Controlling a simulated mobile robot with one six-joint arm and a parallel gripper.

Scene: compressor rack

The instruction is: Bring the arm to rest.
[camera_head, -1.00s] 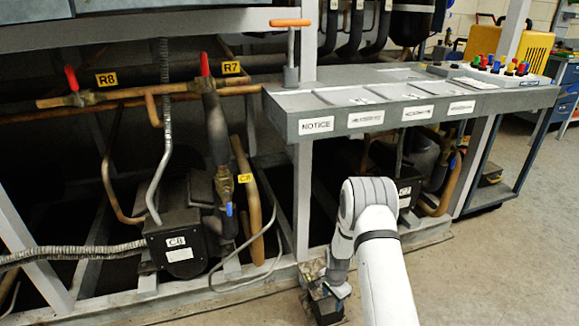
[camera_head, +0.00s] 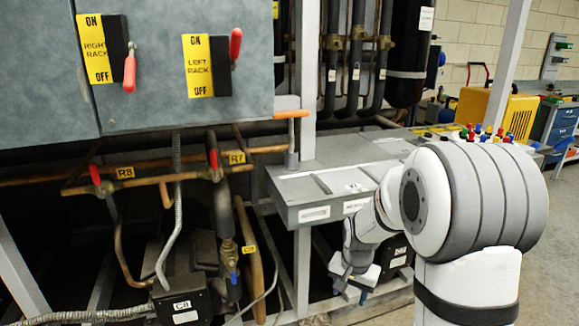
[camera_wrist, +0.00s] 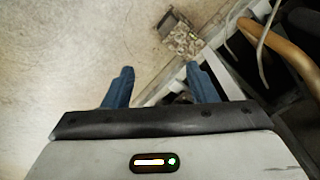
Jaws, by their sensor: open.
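My gripper (camera_wrist: 160,82) is open and empty in the wrist view, with its two blue fingers spread apart over the floor and the rack's lower frame rail. In the head view my gripper (camera_head: 350,288) hangs low in front of the rack, below the grey shelf and to the right of the C8 compressor. My white and grey arm fills the lower right of the head view and hides part of the shelf and what lies behind it.
The grey shelf (camera_head: 310,190) juts out above my gripper. The C8 compressor (camera_head: 180,300) and copper pipes stand at left. Switch levers (camera_head: 129,70) sit on the panel above. A yellow case (camera_head: 500,112) is behind at right. Bare floor (camera_head: 555,270) is at lower right.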

